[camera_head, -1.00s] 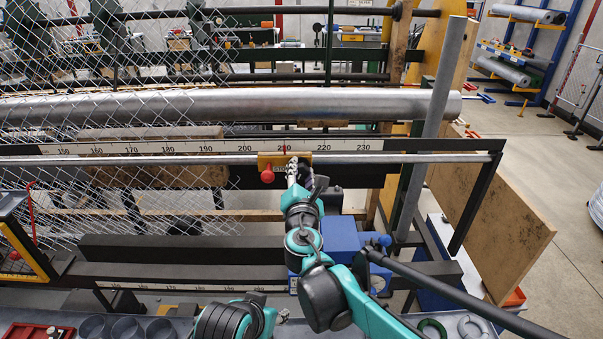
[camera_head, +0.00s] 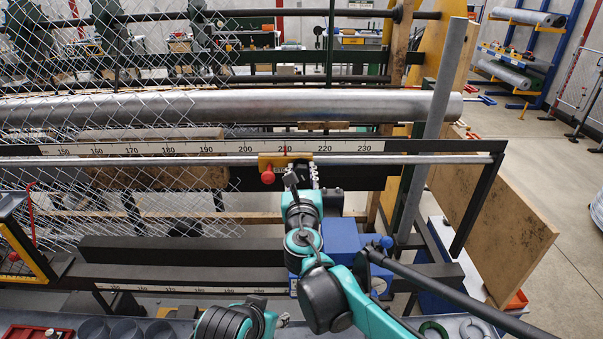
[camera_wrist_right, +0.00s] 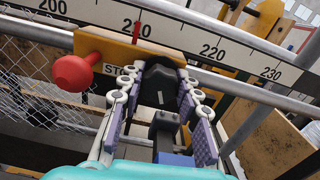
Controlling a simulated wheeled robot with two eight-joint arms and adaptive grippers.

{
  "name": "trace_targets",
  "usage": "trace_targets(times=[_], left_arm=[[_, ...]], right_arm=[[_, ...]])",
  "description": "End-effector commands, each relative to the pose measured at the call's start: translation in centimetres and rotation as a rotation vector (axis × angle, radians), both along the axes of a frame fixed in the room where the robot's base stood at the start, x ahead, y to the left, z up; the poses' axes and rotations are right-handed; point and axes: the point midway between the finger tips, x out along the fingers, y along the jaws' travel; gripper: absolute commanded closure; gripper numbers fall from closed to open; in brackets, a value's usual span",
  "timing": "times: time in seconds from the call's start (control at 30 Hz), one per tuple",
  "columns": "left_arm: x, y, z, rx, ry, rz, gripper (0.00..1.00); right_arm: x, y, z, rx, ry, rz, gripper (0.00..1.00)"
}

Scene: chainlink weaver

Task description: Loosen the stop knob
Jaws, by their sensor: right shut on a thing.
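The yellow stop block (camera_head: 270,160) sits on the rail below the white scale, its red pointer near 210. It also shows in the wrist view (camera_wrist_right: 124,52), with a partly covered label. A red ball handle (camera_head: 267,177) sticks out at its left. The black stop knob (camera_wrist_right: 159,76) is on the block's near face, between the fingers of my right gripper (camera_wrist_right: 160,92). My right gripper (camera_head: 302,178) is shut on this knob, with a finger on each side. The fingers partly hide the knob. Of my left arm only a part shows at the bottom edge; its jaws cannot be made out.
A long silver roller (camera_head: 300,104) runs behind the scale (camera_head: 340,147). Chain-link mesh (camera_head: 100,130) hangs at the left. A grey upright post (camera_head: 432,130) and a wooden board (camera_head: 500,230) stand at the right. A dark beam (camera_head: 180,250) lies below the rail.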

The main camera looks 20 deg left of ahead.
Motion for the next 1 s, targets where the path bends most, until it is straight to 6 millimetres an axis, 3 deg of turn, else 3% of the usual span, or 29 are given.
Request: trace_targets(times=[0.67, 0.7, 0.77, 1.0], left_arm=[[0.01, 0.0, -0.09, 0.0, 0.0, 0.0, 0.56], [0.01, 0.0, -0.09, 0.0, 0.0, 0.0, 0.56], [0.0, 0.0, -0.09, 0.0, 0.0, 0.0, 0.56], [0.0, 0.0, -0.07, 0.0, 0.0, 0.0, 0.56]], right_arm=[[-0.08, -0.01, -0.16, -0.059, -0.016, 0.001, 0.96], [-0.08, -0.01, -0.16, -0.059, -0.016, 0.001, 0.62], [-0.07, 0.0, -0.15, -0.059, -0.016, 0.001, 0.46], [-0.03, 0.01, -0.07, -0.06, -0.016, 0.0, 0.46]])
